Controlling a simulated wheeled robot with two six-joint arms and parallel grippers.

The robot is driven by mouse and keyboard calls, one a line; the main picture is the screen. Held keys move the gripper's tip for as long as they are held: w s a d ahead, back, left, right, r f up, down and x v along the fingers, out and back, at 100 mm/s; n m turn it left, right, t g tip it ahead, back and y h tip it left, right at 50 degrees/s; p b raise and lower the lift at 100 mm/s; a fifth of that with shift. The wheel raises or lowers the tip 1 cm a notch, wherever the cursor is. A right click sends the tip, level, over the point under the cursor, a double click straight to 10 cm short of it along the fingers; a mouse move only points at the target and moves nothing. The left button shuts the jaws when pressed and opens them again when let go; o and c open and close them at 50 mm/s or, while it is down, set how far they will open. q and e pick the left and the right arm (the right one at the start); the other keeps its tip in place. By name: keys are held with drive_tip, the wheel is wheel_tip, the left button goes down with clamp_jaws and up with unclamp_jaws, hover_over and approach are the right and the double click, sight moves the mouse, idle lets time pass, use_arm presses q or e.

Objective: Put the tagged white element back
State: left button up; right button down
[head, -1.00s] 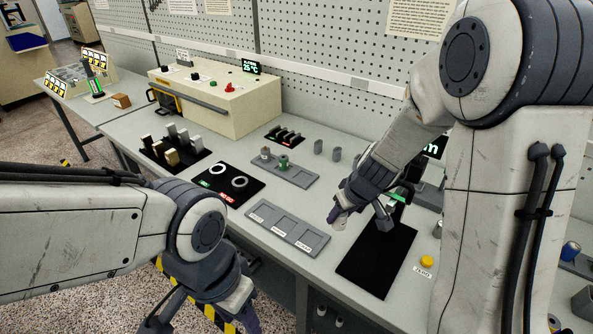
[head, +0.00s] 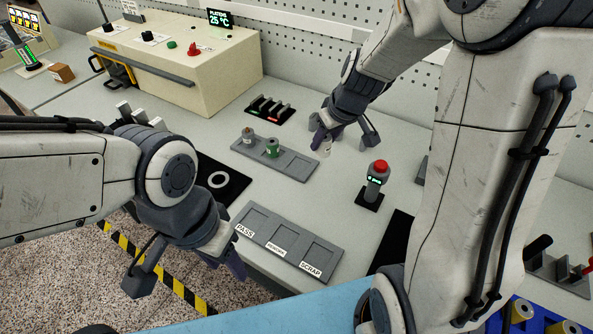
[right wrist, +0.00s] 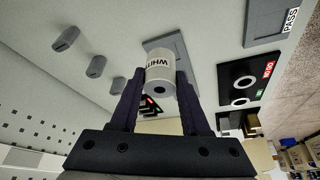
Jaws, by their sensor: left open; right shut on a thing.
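The white element (right wrist: 160,72) is a small cylinder with a label reading "WHIT", partly cut off, in the right wrist view. My right gripper (head: 323,136) is shut on it; the element (head: 325,150) shows below the fingers in the head view. It is near the right end of a grey rack (head: 297,166); I cannot tell whether it touches it. The rack holds a grey-and-brown element (head: 248,136) and a green-marked element (head: 272,148). My left gripper (head: 222,262) is open and empty, at the table's front edge.
A three-part tray (head: 290,247) marked PASS and SCRAP at its ends lies empty in front. A scanner-like device with a red top (head: 376,178) stands to the right. A black plate with rings (head: 222,183) lies left. The beige oven (head: 185,60) stands behind.

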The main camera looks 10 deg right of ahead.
drive_tip(key=shift+m, duration=0.3)
drive_tip(key=w+a+f, duration=0.1)
drive_tip(key=w+f, duration=0.1)
drive_tip(key=w+a+f+b, duration=0.1)
drive_tip(key=w+f, duration=0.1)
drive_tip(key=w+a+f+b, duration=0.1)
drive_tip(key=w+a+f, duration=0.1)
drive_tip(key=w, duration=0.1)
drive_tip(key=shift+w+f, duration=0.1)
drive_tip(key=shift+f, duration=0.25)
drive_tip(key=shift+w+a+f, duration=0.1)
drive_tip(key=shift+f, duration=2.05)
use_arm(q)
wheel_tip(320, 180, down, 4)
drive_tip(key=shift+d+f, duration=0.1)
drive_tip(key=shift+f, duration=0.1)
